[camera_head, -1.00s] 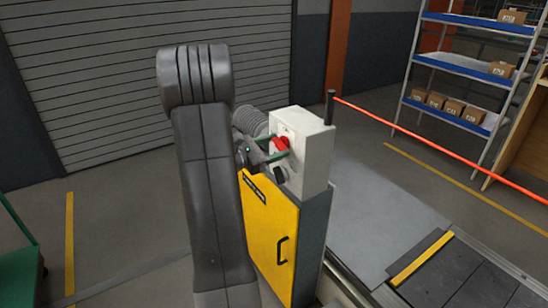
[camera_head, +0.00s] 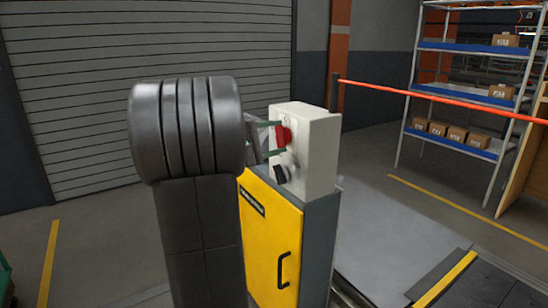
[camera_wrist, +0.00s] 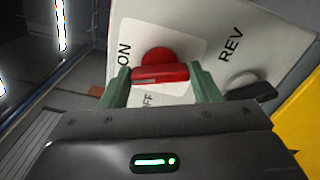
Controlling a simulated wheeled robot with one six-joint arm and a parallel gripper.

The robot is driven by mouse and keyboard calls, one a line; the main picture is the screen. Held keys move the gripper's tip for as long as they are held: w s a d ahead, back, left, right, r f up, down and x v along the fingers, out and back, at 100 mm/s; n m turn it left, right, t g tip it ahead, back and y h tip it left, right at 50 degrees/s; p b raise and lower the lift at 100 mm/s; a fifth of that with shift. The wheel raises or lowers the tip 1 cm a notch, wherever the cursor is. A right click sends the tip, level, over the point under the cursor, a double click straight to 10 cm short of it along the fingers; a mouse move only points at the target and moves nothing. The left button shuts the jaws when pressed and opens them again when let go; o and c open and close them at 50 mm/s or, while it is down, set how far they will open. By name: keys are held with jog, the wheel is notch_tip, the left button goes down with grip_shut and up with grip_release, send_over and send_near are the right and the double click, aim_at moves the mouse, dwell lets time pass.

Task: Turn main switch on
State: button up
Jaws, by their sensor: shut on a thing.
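The main switch is a red rotary handle (camera_head: 283,136) on the front of a pale control box (camera_head: 318,150). In the wrist view the red handle (camera_wrist: 160,74) lies crosswise between my green fingertips, in front of its round red base. A white plate (camera_wrist: 185,45) behind it carries "ON" at the left and a partly hidden "OFF" below. My gripper (camera_head: 272,138) reaches the handle with one finger above and one below in the head view. It is shut on the handle; my gripper (camera_wrist: 160,72) hides part of the plate.
A dark selector knob (camera_wrist: 250,92) marked "REV" sits close to my right finger in the wrist view. The box stands on a yellow-fronted cabinet (camera_head: 268,235). A red barrier bar (camera_head: 430,97) extends right from a dark post. Shelves with cartons (camera_head: 468,100) stand behind.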

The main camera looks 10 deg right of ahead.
jog(key=m+b, duration=0.3)
jog(key=b, duration=0.2)
jog(key=shift+f+m, duration=0.15)
jog(key=shift+m, duration=0.25)
jog(key=shift+b, duration=0.35)
jog(key=o, duration=1)
jog(key=p+v, duration=0.3)
jog(key=v, duration=1)
jog(key=shift+s+a, duration=0.1)
jog(key=shift+a, duration=0.3)
jog(key=shift+d, duration=0.1)
